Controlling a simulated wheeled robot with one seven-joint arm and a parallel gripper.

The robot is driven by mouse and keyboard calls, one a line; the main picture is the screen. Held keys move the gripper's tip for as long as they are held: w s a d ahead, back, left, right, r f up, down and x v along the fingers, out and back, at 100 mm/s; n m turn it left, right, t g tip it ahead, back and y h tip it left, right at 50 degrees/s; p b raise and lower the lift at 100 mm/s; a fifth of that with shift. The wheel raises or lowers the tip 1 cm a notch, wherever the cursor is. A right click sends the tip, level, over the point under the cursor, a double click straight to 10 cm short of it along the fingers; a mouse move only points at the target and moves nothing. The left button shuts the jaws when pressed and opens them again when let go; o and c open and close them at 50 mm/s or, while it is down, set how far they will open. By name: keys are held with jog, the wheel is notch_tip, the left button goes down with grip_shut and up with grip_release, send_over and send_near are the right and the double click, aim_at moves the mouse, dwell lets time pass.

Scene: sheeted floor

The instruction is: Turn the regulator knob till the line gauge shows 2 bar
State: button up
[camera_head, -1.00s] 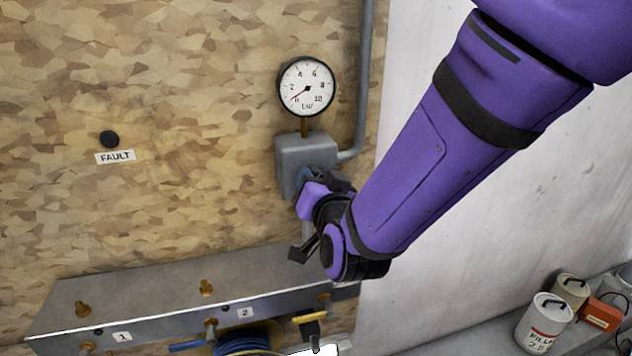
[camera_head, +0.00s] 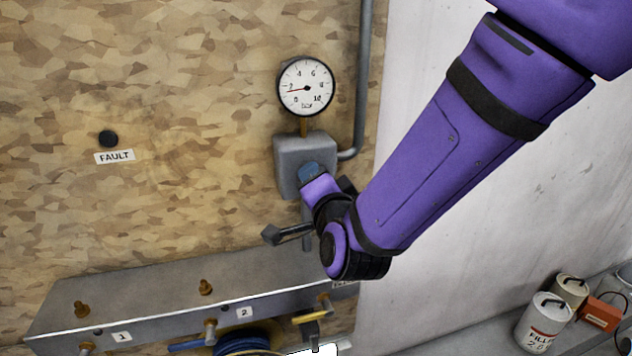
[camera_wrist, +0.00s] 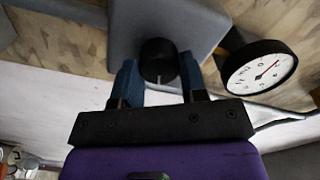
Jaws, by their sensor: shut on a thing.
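The line gauge (camera_head: 306,87) is a round white dial with a black rim above a grey regulator body (camera_head: 292,150). Its red needle points left and slightly down, just short of the 2 mark. In the wrist view the gauge (camera_wrist: 259,68) shows tilted at the right. The black regulator knob (camera_wrist: 158,55), with a pale line on it, sits between the blue fingers of my gripper (camera_wrist: 160,78), which is shut on it. In the head view my gripper (camera_head: 310,174) is at the regulator's front, and its fingers hide the knob.
A grey pipe (camera_head: 364,80) rises right of the regulator. Below is a metal manifold (camera_head: 150,300) with brass fittings, numbered labels and a blue hose (camera_head: 245,342). A dark round FAULT lamp (camera_head: 108,139) is on the board at left. Cans (camera_head: 543,322) stand lower right.

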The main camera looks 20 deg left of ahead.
dwell(0.4)
jog(key=o, duration=0.9)
jog(key=shift+s, duration=0.1)
jog(key=v, duration=1)
jog(key=shift+s+d, duration=0.2)
jog(key=shift+s, duration=0.05)
